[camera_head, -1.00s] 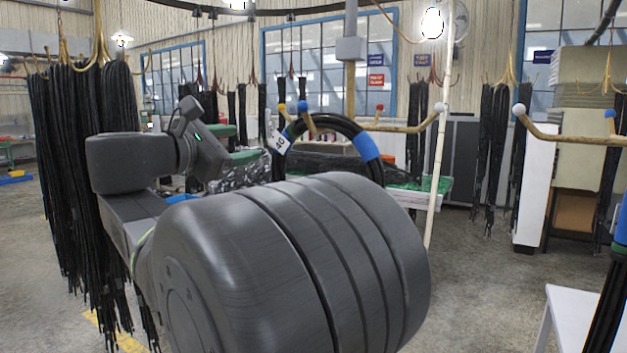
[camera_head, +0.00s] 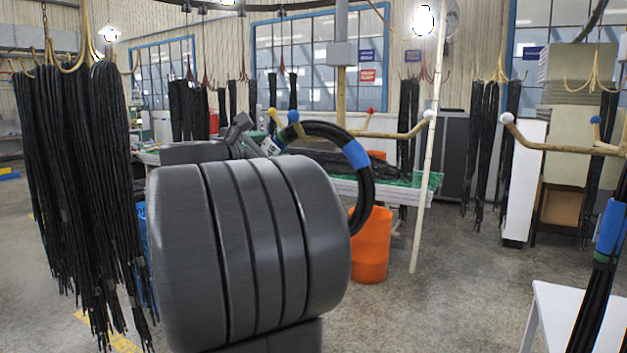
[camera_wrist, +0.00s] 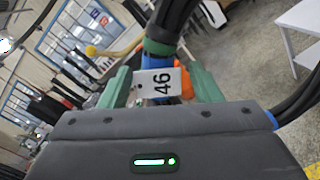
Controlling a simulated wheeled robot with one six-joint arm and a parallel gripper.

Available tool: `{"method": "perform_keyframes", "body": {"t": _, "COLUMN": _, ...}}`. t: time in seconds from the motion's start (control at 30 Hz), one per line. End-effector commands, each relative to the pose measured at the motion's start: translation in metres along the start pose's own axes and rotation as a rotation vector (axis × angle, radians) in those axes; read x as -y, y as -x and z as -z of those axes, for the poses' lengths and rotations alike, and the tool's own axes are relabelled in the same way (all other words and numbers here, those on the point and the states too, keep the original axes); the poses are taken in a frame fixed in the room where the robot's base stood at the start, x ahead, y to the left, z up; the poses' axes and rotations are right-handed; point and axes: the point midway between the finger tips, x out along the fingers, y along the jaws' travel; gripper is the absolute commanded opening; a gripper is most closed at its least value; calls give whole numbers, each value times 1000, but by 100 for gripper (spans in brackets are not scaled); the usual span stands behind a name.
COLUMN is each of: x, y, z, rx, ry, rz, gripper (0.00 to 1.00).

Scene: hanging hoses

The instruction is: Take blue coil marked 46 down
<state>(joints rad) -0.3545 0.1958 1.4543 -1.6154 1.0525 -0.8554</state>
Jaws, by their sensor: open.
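The black coil with blue bands (camera_head: 362,190) hangs from a wooden peg tipped with a blue ball (camera_head: 293,116). Its white tag (camera_head: 270,147) shows at its upper left, and my arm hides much of the lower coil. In the wrist view the tag (camera_wrist: 158,87) reads 46, below a blue band (camera_wrist: 157,61) and a green band (camera_wrist: 158,47) on the black coil (camera_wrist: 176,18). My gripper (camera_wrist: 160,80) is open, with one green finger on each side of the tag and coil. I cannot tell whether the fingers touch it.
Other pegs carry yellow (camera_head: 272,111), red (camera_head: 370,111) and white (camera_head: 429,114) balls. A pale pole (camera_head: 432,180) stands right of the coil, and an orange bin (camera_head: 371,250) below it. Black hose bundles (camera_head: 72,180) hang at left. Another blue-banded coil (camera_head: 607,240) and a white table (camera_head: 575,315) are at right.

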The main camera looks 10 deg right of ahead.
Motion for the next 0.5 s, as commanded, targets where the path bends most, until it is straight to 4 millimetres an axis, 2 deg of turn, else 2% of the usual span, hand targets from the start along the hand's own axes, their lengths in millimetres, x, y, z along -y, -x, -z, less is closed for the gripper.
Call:
{"method": "perform_keyframes", "body": {"t": 0.1, "x": 0, "y": -11, "z": -2, "rx": 1, "ry": -2, "rz": 1, "gripper": 58}}
{"method": "perform_keyframes", "body": {"t": 0.37, "x": 0, "y": -13, "z": 0, "rx": 0, "ry": -2, "rz": -1, "gripper": 58}}
{"method": "perform_keyframes", "body": {"t": 0.5, "x": 0, "y": -12, "z": 0, "rx": 0, "ry": -2, "rz": -1, "gripper": 32}}
